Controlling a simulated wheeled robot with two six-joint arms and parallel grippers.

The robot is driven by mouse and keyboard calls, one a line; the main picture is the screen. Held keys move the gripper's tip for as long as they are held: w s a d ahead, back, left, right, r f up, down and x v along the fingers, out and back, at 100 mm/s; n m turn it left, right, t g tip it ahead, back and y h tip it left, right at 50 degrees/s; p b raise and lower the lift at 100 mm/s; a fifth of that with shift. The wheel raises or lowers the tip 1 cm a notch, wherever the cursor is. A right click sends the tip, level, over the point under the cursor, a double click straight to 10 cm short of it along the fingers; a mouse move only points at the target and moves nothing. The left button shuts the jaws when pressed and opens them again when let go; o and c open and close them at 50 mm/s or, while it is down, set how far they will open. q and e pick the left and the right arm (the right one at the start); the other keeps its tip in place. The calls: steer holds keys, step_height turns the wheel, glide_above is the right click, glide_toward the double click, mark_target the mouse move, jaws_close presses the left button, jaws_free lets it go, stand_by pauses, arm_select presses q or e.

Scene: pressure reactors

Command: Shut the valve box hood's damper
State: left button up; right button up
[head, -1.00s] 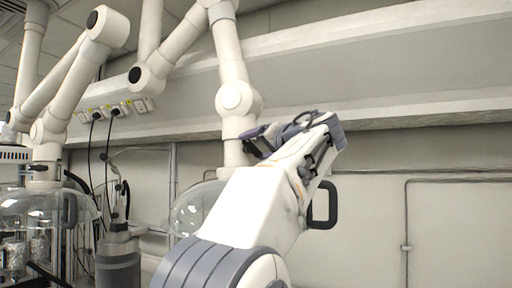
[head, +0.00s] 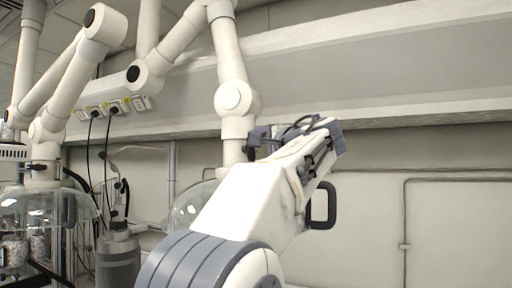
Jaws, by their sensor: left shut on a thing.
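A white jointed extraction duct (head: 235,100) comes down in the middle of the head view to a clear dome hood (head: 188,208). My left arm covers much of that hood. My left gripper (head: 257,143) is at the lower duct tube, just above the hood, and is shut on a small dark part there, seemingly the damper handle. The handle is mostly hidden by the gripper, so its exact angle cannot be told. A black grip handle (head: 322,205) shows to the right of my arm. My right gripper is out of view.
A second duct (head: 45,150) and clear hood (head: 45,205) stand at the left, with a black damper lever (head: 38,167) lying roughly level. A grey cylinder (head: 117,258) stands between the hoods. The wall at the right is clear.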

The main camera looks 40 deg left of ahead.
arm_select(q)
steer(key=shift+m, duration=0.5)
steer(key=o, duration=1.2)
steer(key=shift+b+v, duration=1.8)
steer(key=shift+v, duration=3.5)
